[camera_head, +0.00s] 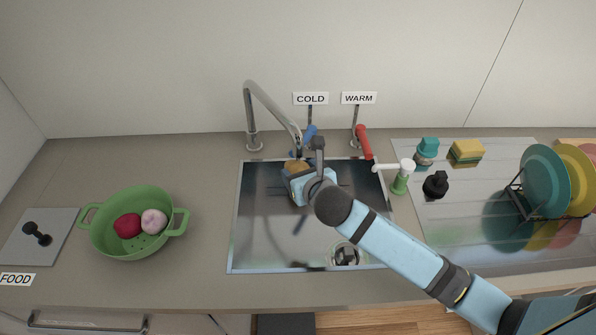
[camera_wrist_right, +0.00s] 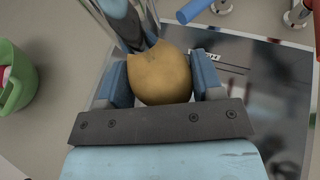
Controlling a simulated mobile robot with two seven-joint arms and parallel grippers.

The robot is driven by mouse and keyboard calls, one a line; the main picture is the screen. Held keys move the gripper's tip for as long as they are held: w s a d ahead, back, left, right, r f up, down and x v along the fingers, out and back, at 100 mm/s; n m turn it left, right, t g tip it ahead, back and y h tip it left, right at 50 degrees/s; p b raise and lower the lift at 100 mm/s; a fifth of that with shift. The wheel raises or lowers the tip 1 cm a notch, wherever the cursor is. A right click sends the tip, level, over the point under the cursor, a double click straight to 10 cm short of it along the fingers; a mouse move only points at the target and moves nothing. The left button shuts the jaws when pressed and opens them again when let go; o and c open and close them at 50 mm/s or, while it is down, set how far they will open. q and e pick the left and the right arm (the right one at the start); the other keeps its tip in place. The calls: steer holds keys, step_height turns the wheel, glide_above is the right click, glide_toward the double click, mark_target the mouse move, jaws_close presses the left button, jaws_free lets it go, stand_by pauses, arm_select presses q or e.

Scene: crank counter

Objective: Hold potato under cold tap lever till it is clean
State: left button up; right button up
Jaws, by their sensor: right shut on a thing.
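The potato (camera_wrist_right: 160,78) is yellow-brown with a small grey patch near its top in the right wrist view. My right gripper (camera_wrist_right: 158,85) is shut on it, one finger on each side. In the head view the potato (camera_head: 296,166) shows just under the faucet spout (camera_head: 294,135), over the sink (camera_head: 262,235). My right gripper (camera_head: 298,180) partly hides it. The blue cold lever (camera_head: 310,132) is behind the gripper, below the COLD sign (camera_head: 311,98). I cannot tell whether water is running. My left gripper is not in view.
The red warm lever (camera_head: 364,142) stands right of the cold one. A green colander (camera_head: 133,243) with a red and a pink item is at left. A green-and-white brush (camera_head: 402,178), black stopper-like item (camera_head: 436,184), sponge (camera_head: 466,151) and plate rack (camera_head: 520,197) are at right.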

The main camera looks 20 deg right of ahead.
stand_by(0.3)
steer(key=s+d+p, duration=0.1)
steer(key=s+p, duration=0.2)
steer(key=s, duration=0.5)
steer(key=shift+p, duration=0.3)
